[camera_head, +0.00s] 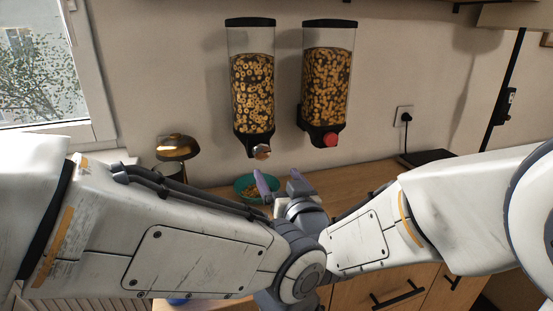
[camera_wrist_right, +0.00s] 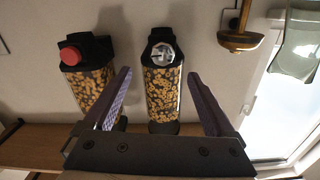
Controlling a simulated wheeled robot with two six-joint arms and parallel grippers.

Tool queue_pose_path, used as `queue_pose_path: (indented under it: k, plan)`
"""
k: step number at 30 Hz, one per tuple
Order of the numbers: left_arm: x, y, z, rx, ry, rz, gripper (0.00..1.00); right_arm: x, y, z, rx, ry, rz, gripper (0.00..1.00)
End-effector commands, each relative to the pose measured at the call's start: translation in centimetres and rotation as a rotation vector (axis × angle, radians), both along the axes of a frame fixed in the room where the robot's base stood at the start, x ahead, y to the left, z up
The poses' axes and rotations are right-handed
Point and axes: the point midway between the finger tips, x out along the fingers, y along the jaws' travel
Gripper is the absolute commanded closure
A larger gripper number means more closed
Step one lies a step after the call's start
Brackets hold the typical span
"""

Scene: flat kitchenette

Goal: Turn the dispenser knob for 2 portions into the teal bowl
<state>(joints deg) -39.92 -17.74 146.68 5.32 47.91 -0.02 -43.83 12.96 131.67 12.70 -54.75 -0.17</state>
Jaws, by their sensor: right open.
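Two clear cereal dispensers hang on the wall. The left dispenser (camera_head: 252,90) has a metallic knob (camera_head: 262,152), and the right dispenser (camera_head: 326,85) has a red knob (camera_head: 330,139). The teal bowl (camera_head: 242,183) stands on the counter below the left dispenser, partly hidden by my arm and gripper, with brownish contents showing. My right gripper (camera_head: 280,181) is open and empty, below the knobs. In the right wrist view, which looks inverted, the metallic knob (camera_wrist_right: 162,52) lies beyond and between its open fingers (camera_wrist_right: 160,76), apart from them. The red knob (camera_wrist_right: 70,54) is left. My left gripper is out of sight.
A brass lamp (camera_head: 177,149) stands left of the bowl near the window. A dark flat object (camera_head: 428,157) lies on the counter at right, by a wall socket (camera_head: 404,116). The counter (camera_head: 350,182) is bare right of the gripper. My arms hide much of the front.

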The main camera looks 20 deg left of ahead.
Motion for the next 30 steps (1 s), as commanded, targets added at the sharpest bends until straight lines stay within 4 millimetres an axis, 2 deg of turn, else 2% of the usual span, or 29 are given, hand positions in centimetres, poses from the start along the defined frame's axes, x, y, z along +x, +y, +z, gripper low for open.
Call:
queue_pose_path:
  k: [5,12,18,24,30]
  plan:
    - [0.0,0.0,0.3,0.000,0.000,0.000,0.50,1.3,1.6,0.3,0.007,-0.010,0.008,0.10]
    - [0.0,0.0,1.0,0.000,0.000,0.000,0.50,5.0,4.5,0.3,0.006,-0.007,0.012,0.10]
    - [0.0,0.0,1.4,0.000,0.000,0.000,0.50,7.4,6.1,0.2,0.005,-0.008,0.013,0.10]
    - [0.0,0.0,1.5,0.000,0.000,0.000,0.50,8.4,6.7,0.2,0.005,-0.007,0.012,0.10]
    - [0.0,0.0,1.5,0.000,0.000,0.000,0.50,8.5,6.6,0.2,0.005,-0.008,0.010,0.10]
